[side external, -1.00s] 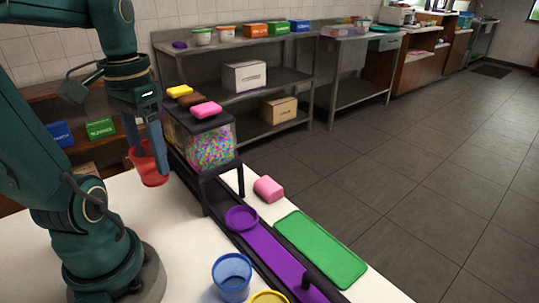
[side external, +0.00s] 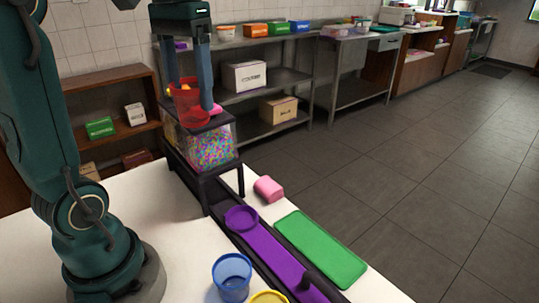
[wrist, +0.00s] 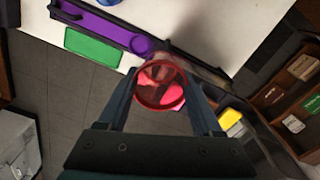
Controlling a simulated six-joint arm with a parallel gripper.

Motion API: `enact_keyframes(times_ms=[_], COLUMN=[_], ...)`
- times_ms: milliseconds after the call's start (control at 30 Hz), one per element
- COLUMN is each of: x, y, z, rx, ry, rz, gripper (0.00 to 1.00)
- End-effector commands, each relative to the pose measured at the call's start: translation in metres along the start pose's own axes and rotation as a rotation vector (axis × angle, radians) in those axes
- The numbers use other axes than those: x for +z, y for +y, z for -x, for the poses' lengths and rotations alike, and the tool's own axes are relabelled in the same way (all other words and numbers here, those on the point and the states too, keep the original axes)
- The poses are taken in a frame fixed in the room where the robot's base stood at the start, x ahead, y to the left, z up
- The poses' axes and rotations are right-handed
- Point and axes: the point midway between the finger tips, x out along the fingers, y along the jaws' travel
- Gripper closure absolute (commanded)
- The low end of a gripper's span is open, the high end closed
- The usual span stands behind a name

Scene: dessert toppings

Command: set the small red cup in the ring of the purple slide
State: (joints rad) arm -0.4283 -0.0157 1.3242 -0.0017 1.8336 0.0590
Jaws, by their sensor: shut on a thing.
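The small red cup (side external: 188,105) is held upright between the fingers of my gripper (side external: 190,92), which is shut on it. In the side view the cup is in front of or above the dispenser top; the exact gap cannot be told. The wrist view shows the red cup (wrist: 160,86) between both fingers, with a pink block seen through it. The purple slide (side external: 265,258) runs along the table below the dispenser. Its purple ring (side external: 241,218) is at the slide's upper end, empty, below and to the right of the cup.
The dispenser (side external: 208,145) holds colourful sprinkles and stands over the slide's far end. A blue cup (side external: 232,276) and a yellow cup (side external: 268,297) stand left of the slide. A green tray (side external: 320,248) and a pink block (side external: 268,188) lie right of it.

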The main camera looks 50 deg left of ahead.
Motion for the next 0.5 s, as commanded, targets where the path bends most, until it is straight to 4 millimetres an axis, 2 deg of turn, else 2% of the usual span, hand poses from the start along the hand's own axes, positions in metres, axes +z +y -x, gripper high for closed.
enact_keyframes(times_ms=[100, 400, 500], x=[-0.011, -0.026, -0.026], y=[0.019, 0.059, 0.06], z=[-0.002, -0.006, -0.013], rx=[0.0, 0.001, 0.0], ry=[-0.002, -0.001, -0.002], rz=[0.0, 0.017, 0.025], gripper=[0.85, 0.85, 0.85])
